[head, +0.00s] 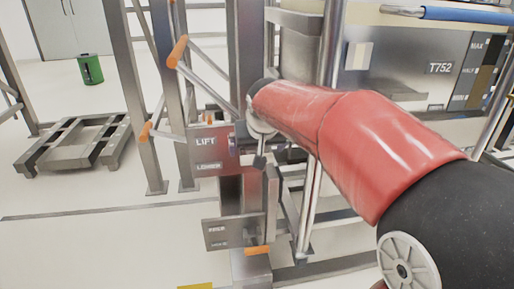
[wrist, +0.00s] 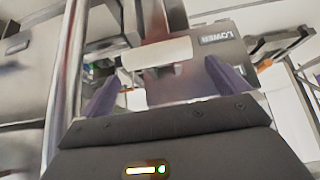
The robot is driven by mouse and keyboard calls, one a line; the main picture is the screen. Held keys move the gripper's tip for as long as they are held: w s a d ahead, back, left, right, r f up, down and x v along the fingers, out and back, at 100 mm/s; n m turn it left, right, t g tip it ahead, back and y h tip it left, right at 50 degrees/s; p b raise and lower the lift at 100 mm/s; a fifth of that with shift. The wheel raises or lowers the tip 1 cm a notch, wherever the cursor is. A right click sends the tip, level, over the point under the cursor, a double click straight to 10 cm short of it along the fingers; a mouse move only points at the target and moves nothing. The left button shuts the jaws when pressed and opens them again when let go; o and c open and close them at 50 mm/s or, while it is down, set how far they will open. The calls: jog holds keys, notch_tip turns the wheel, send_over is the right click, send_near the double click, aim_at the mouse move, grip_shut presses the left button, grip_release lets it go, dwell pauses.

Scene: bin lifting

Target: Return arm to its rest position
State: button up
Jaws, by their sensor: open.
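My red arm reaches from the lower right of the head view to the middle, beside the LIFT/LOWER panel (head: 207,143). My gripper (wrist: 164,92) shows in the wrist view with its two purple fingers spread wide apart. A pale horizontal bar (wrist: 157,53) shows beyond and between the fingertips; I cannot tell whether it is touching them. The panel's LOWER label (wrist: 222,38) shows at the upper right of the wrist view. In the head view the gripper is mostly hidden behind the end of the arm.
Steel posts and a round upright rail (head: 322,130) stand close to the arm. A second panel (head: 228,232) sits lower. A large bin marked T752 (head: 420,88) is behind. Open floor lies left, with a low metal frame (head: 75,143) and green bin (head: 90,69).

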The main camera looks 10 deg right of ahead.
jog(key=s+d+f, duration=0.2)
jog(key=s, duration=0.7)
jog(key=s+d+f+g, duration=0.1)
jog(key=s+d+f, duration=0.1)
jog(key=s, duration=0.7)
jog(key=s+d+f, duration=0.2)
jog(key=s+f, duration=0.1)
jog(key=s, duration=0.7)
jog(key=shift+d+f, duration=0.2)
jog(key=shift+d, duration=0.1)
